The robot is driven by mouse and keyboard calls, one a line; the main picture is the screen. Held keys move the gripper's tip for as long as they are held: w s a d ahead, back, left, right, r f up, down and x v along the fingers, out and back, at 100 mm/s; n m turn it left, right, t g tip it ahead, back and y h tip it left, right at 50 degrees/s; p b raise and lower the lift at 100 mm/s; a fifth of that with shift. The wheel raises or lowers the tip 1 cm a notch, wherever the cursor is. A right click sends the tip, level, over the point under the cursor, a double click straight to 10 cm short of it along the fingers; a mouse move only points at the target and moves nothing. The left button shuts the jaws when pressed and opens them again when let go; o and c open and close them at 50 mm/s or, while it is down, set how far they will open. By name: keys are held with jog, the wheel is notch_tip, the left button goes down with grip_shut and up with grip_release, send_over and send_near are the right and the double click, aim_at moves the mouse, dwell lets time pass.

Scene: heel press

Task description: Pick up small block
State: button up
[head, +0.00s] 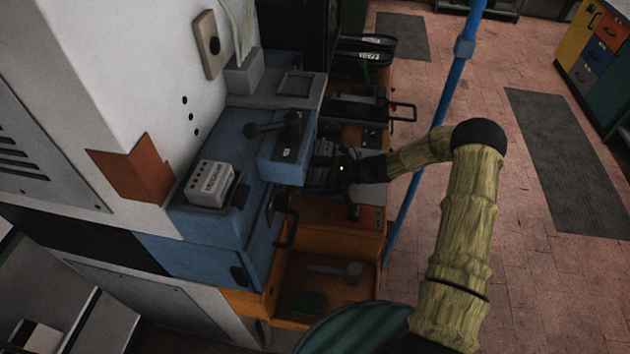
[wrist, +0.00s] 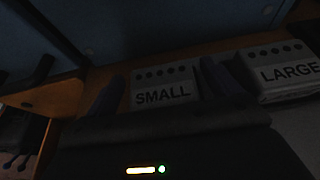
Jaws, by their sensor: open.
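The small block, a grey block marked "SMALL" with a row of dark holes, shows in the wrist view (wrist: 163,88). My gripper (wrist: 160,76) is open, with one dark finger on each side of this block. Whether the fingers touch it cannot be told in the dark picture. In the head view my gripper (head: 326,176) is dark and reaches in from the right beside the blue machine head. The small block cannot be made out there; the gripper and machine parts hide that spot.
A block marked "LARGE" (wrist: 288,73) sits just right of the small one. A grey block with holes (head: 211,184) rests on the blue machine's top. An orange tray (head: 335,292) lies below my gripper. A blue pole (head: 438,130) stands behind my arm.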

aim_at(316, 177)
dwell(0.3)
jog(key=c, duration=1.3)
jog(key=shift+r, duration=0.2)
notch_tip(316, 177, up, 18)
jog(key=shift+w+f+b, duration=0.15)
jog(key=shift+f+b, duration=0.05)
jog(key=shift+b, duration=0.8)
jog(key=shift+f, duration=0.1)
